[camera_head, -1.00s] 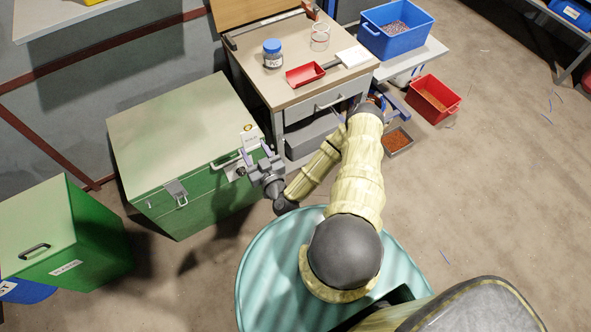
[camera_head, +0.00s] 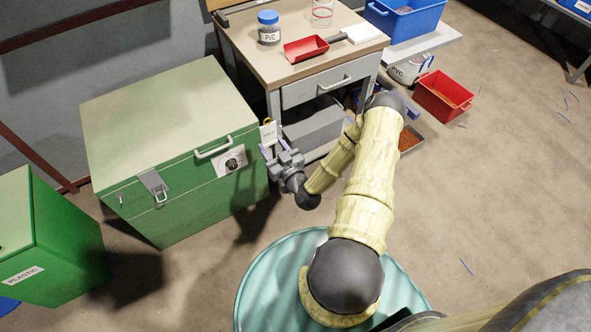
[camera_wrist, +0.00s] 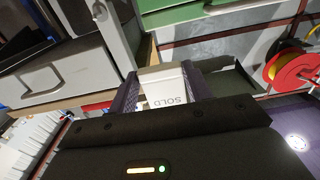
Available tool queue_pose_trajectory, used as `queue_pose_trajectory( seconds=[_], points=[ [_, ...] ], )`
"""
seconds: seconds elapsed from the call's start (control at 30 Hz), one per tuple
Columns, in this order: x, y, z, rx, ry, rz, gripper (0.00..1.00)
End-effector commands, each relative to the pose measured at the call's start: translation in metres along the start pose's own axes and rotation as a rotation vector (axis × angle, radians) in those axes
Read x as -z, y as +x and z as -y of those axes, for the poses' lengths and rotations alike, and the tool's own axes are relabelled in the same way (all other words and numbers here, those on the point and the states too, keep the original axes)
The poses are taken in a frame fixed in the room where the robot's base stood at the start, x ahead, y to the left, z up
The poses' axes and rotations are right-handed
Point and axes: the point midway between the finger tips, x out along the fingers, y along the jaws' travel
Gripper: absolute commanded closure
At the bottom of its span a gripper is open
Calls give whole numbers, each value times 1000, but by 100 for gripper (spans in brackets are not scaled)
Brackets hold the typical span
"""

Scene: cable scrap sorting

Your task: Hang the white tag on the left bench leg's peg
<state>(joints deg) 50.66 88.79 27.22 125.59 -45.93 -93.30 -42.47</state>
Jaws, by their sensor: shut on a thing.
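My gripper (camera_head: 278,152) is shut on the white tag (camera_head: 268,132), which stands up from between the fingertips. In the wrist view the tag (camera_wrist: 165,87) reads "SOLD" upside down between the two dark fingers. The bench's left leg (camera_head: 273,104) is just beyond the tag in the head view, and the tag overlaps its lower part. The leg also shows in the wrist view (camera_wrist: 117,35), up and left of the tag, with a gap between them in the picture.
A green chest (camera_head: 190,215) with a handle and dial stands close left of my gripper. The bench drawer (camera_head: 325,84) and a grey box (camera_head: 314,128) below it are to the right.

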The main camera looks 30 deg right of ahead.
Motion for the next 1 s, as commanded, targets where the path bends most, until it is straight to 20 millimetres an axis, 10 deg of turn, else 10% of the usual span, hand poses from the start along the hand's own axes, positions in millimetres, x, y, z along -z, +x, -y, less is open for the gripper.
queue_pose_trajectory(
  seconds=[1.0],
  points=[
    [-161, 11, -92, -12, -4, 21, 63]
  ],
)
